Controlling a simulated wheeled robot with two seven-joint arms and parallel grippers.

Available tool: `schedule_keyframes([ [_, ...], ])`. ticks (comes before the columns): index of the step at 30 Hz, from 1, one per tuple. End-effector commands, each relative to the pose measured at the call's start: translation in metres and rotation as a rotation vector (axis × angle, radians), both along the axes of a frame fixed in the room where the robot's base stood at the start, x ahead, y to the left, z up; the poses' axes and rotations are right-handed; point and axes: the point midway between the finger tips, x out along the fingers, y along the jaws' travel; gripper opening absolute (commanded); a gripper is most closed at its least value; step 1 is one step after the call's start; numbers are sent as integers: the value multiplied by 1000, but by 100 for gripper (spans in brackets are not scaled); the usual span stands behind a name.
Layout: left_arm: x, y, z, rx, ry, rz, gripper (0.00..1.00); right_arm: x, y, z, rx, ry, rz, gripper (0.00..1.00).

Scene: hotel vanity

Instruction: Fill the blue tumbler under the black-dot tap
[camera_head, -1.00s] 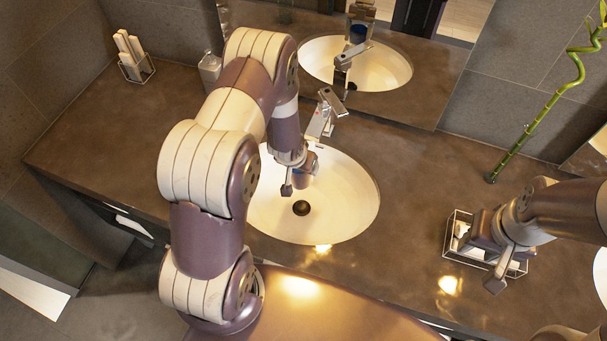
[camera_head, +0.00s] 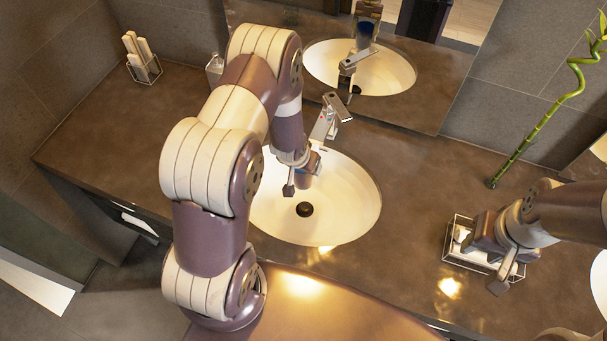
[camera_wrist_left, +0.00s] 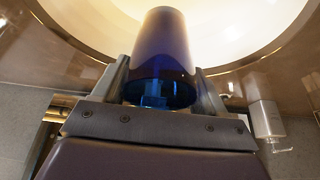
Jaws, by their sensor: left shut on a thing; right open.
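My left gripper (camera_head: 303,178) is shut on the blue tumbler (camera_wrist_left: 164,60), which fills the middle of the left wrist view between the two fingers. In the head view my left arm and gripper hide most of the tumbler, above the white basin near the chrome tap (camera_head: 328,118). I cannot tell whether its mouth is directly under the spout, or whether water runs. A tiny red mark shows on this tap; I cannot make out a black dot. My right gripper (camera_head: 493,262) is open over a wire basket at the right.
The white basin (camera_head: 345,215) is set in the brown counter (camera_head: 410,190). The wire basket (camera_head: 458,222) holds white items. A bamboo stalk (camera_head: 526,143) stands at the back right. A soap bottle (camera_head: 214,68) and a holder with white rolls (camera_head: 143,68) stand at the back left.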

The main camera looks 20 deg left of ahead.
Motion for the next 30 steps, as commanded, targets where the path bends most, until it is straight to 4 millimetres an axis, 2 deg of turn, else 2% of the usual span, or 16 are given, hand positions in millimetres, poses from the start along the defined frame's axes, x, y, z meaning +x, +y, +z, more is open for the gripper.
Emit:
schedule_keyframes([
  [5, 4, 0, -13, 1, -1, -1, 36, 0, 0, -12, 0, 0, 0, 43],
  [12, 21, 1, -54, 5, -1, -2, 36, 0, 0, -51, 0, 0, 0, 43],
  [16, 29, 2, -68, 7, -2, -2, 36, 0, 0, -65, 0, 0, 0, 43],
  [21, 35, 2, -76, 9, -2, -2, 36, 0, 0, -72, 0, 0, 0, 43],
  [30, 36, 2, -76, 9, -1, -2, 36, 0, 0, -71, 0, 0, 0, 43],
])
